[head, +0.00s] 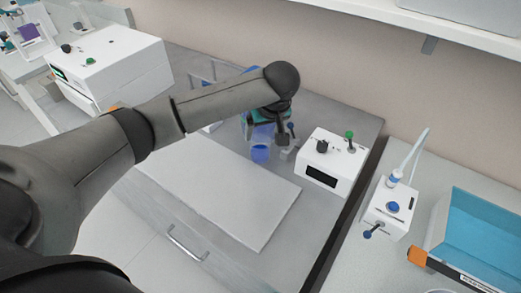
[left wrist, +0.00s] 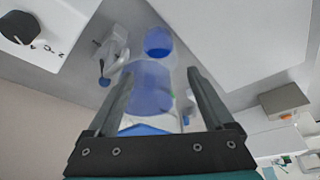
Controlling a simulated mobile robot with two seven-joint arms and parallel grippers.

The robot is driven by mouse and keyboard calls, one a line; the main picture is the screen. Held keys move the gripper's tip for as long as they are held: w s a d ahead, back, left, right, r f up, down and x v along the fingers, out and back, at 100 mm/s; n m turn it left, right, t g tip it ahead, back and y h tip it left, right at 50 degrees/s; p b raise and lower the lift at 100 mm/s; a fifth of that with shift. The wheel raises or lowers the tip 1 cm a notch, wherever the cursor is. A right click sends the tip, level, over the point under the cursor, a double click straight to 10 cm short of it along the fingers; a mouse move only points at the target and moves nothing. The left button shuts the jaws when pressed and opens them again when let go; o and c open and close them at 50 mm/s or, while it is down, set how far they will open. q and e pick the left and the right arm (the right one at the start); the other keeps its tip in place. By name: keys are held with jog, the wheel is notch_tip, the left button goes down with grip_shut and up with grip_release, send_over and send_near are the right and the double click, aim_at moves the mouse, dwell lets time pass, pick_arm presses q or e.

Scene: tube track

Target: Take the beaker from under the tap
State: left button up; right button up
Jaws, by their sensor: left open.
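The beaker (head: 260,152) is small and clear with blue liquid in it. It stands on the grey bench by the far edge of a white board, and it shows at the top of the left wrist view (left wrist: 158,42). My left gripper (head: 284,138) is open, just beyond and to the right of the beaker in the head view. In the left wrist view the beaker lies past the fingertips (left wrist: 160,73), not clearly between them. A tap-like white fitting with a blue knob (left wrist: 104,70) is beside it. A translucent blue vessel (left wrist: 150,90) shows between the fingers.
A white box with knobs (head: 330,160) stands close on the right. The flat white board (head: 225,195) covers the bench front. Farther right are another white device (head: 390,208) and a blue tray (head: 485,235). My left arm hides part of the bench behind.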

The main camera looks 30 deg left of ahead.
aim_at(260, 142)
pick_arm(q)
jog(key=x, duration=0.3)
jog(key=shift+w+f+b, duration=0.15)
jog(key=shift+f+b, duration=0.15)
jog(key=shift+f, duration=0.1)
jog(key=shift+b+x, duration=0.6)
jog(key=shift+x, duration=1.8)
pick_arm(e)
jog(key=shift+w+f, duration=0.9)
jog(key=shift+f, duration=0.05)
pick_arm(q)
jog(key=c, duration=1)
pick_arm(e)
jog(key=shift+s, duration=0.2)
pick_arm(q)
jog(key=shift+r, duration=0.1)
